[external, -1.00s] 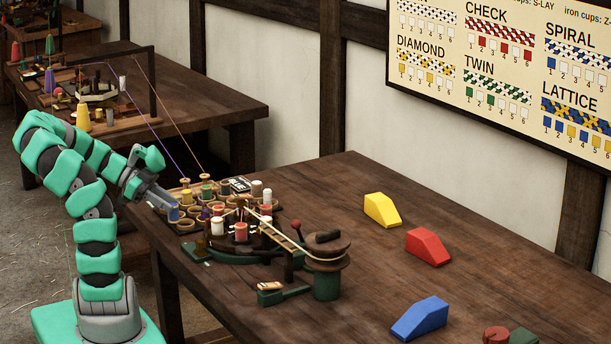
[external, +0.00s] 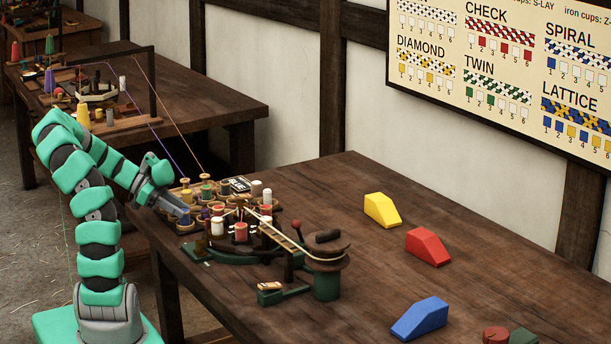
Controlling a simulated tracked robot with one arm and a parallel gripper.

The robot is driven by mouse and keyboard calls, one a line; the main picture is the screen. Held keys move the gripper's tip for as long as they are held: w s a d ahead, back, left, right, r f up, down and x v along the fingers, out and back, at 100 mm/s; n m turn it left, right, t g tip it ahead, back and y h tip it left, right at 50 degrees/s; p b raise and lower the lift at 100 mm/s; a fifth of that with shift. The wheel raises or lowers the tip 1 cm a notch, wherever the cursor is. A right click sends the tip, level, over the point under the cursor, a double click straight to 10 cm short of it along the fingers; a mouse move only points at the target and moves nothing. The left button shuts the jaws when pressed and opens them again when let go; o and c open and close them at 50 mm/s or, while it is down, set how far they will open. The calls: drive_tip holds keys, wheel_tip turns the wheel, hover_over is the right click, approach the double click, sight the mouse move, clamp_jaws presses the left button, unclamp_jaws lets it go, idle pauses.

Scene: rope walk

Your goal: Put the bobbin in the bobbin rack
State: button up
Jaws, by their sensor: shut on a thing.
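My gripper (external: 179,208) is at the left end of the front table, over the near left edge of the bobbin rack. It is shut on a small blue bobbin (external: 186,217), mostly hidden by the jaws. The bobbin rack (external: 187,228) is a low wooden tray with round cups, several holding bobbins of different colours. The held bobbin is over or in a cup at the near left corner; I cannot tell whether it touches the bottom.
A braiding machine (external: 240,255) with white and red bobbins stands close to the right of the rack, with a wooden drum (external: 327,250) beyond. Yellow (external: 381,209), red (external: 427,246) and blue (external: 419,318) wedge blocks lie further right.

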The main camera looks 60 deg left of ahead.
drive_tip(key=shift+f, duration=0.1)
drive_tip(key=o, duration=0.9)
drive_tip(key=shift+o, duration=0.2)
drive_tip(key=shift+s+a+r, duration=0.1)
drive_tip(key=shift+r, duration=0.1)
drive_tip(key=p+v, duration=0.2)
drive_tip(key=v, duration=0.9)
drive_tip(key=shift+s+a, duration=0.25)
drive_tip(key=shift+r, duration=0.1)
